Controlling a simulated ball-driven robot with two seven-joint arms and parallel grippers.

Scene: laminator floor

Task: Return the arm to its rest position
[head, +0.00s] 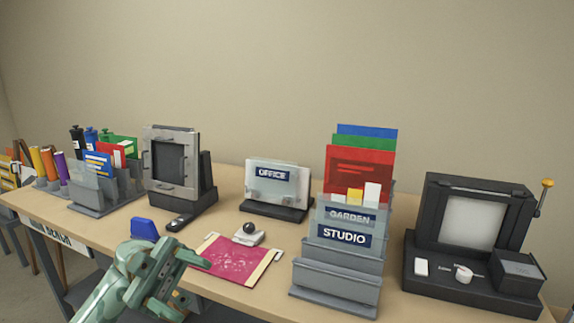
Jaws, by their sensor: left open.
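My left gripper (190,264) comes in from the lower left on a green arm. It is open, with nothing seen between its fingers. It is over the bench's front edge, just left of a pink sheet (232,258) with pale strips at its ends. A blue block (145,229) shows just behind the gripper. My right gripper is not in view.
The wooden bench (395,288) carries a grey rack (335,283) with STUDIO and GARDEN labels, an OFFICE stand (277,208), a grey-framed device (170,163) and a dark screen machine (472,235). A white piece with a dark knob (249,228) sits behind the sheet.

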